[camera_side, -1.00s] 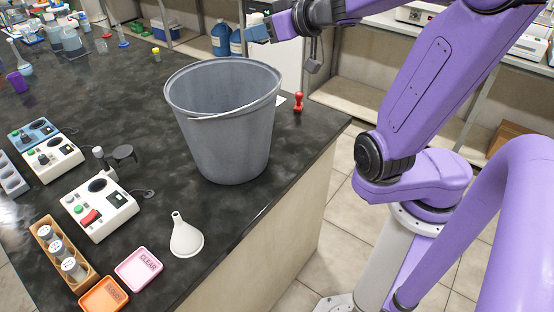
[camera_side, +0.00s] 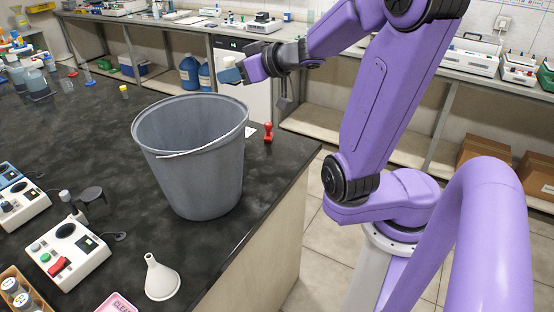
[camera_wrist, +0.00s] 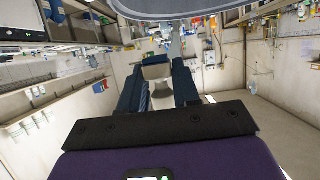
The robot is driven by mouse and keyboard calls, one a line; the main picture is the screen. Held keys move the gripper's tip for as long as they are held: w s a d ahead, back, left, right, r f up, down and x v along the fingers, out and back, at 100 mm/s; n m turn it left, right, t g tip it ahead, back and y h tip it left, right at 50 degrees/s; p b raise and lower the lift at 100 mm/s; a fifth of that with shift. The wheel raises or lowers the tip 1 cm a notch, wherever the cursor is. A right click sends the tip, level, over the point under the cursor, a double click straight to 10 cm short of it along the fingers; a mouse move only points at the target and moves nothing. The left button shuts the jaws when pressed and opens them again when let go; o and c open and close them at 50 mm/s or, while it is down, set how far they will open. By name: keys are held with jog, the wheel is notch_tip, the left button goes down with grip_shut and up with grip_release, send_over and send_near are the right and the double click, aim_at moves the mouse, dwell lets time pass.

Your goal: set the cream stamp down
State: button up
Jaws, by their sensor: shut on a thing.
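My gripper (camera_side: 232,73) is in the air above and behind the grey bucket in the side view, with its blue fingers. In the wrist view, my gripper (camera_wrist: 158,85) is shut on the cream stamp (camera_wrist: 157,72), whose pale body shows between the two fingers. In the side view, a small whitish part of the cream stamp (camera_side: 227,62) shows at the fingertips; the rest is hidden. The stamp is held clear of the bench. A red stamp (camera_side: 268,132) stands upright on the black bench top, near its right edge.
The large grey bucket (camera_side: 198,170) stands near the bench's right edge, by the red stamp. A white card (camera_side: 250,131) lies partly hidden behind the bucket. A white funnel (camera_side: 161,279) and a white hotplate device (camera_side: 68,250) are in front.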

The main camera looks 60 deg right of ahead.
jog(key=s+d+f, duration=1.4)
jog(key=d+f, duration=0.1)
jog(key=f, duration=0.3)
jog(key=shift+s+d, duration=0.25)
jog(key=shift+d, duration=0.15)
jog(key=shift+f, duration=0.15)
send_over(291, 147)
jog(key=shift+s+a+f, duration=0.1)
jog(key=shift+s+f, duration=0.1)
jog(key=shift+f, duration=2.1)
jog(key=shift+s+a+f, duration=0.1)
jog(key=shift+s+f, duration=0.05)
jog(key=shift+f, duration=2.1)
jog(key=f, duration=0.2)
jog(key=shift+w+d+f, duration=0.25)
jog(key=shift+w+f, duration=0.05)
jog(key=shift+f, duration=0.45)
jog(key=shift+f, duration=0.1)
